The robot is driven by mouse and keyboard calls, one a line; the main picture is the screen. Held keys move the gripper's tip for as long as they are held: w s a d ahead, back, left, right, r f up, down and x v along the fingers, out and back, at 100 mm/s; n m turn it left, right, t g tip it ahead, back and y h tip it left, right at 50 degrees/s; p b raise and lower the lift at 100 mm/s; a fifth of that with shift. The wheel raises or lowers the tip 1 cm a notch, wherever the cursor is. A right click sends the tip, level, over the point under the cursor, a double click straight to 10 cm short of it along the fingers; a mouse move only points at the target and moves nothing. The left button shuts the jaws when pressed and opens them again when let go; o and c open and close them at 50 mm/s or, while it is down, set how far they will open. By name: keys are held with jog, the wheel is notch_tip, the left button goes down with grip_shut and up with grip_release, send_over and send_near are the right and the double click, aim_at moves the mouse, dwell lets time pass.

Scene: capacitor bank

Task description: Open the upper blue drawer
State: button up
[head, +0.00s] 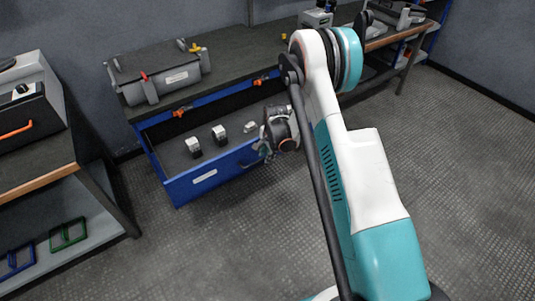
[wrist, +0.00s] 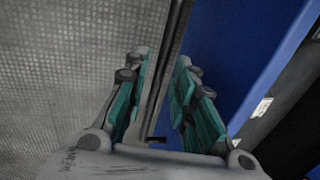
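The upper blue drawer (head: 190,187) is pulled out from under the dark bench top, and its inside shows in the head view. Its blue front also fills the right of the wrist view (wrist: 228,50). A grey bar handle (wrist: 170,60) runs along that front. My gripper (head: 266,150) is at the right part of the drawer front in the head view. In the wrist view my gripper (wrist: 160,95) has its teal-padded fingers close on both sides of the handle, seemingly touching it. The exact contact is partly hidden.
Several small grey-white blocks (head: 219,134) stand in the drawer. A grey cylindrical unit (head: 158,78) lies on the bench (head: 235,52). A side table with a shelf (head: 95,210) stands at the left. The patterned floor (head: 240,235) in front of the drawer is clear.

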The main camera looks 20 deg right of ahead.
jog(key=shift+r, duration=0.1)
notch_tip(320, 180, up, 12)
jog(key=s, duration=0.2)
jog(key=shift+d+f, duration=0.2)
jog(key=shift+d, duration=0.2)
jog(key=shift+s, duration=0.1)
dwell(0.4)
jog(key=s+a+r+n+t, duration=0.15)
jog(key=s+r, duration=0.25)
jog(key=r, duration=0.4)
jog(key=s+r+n, duration=0.3)
jog(key=s+r, duration=0.1)
jog(key=r, duration=0.3)
jog(key=s+r+n+t, duration=0.15)
jog(key=s+r, duration=0.25)
jog(key=r, duration=0.4)
jog(key=s+r+n+t, duration=0.1)
jog(key=s+n, duration=0.3)
jog(key=s, duration=0.6)
jog(key=s+a+r+n+t, duration=0.1)
jog(key=s+r+n, duration=0.3)
jog(key=s, duration=0.7)
jog(key=shift+s+a+h, duration=0.2)
jog(key=shift+h, duration=0.1)
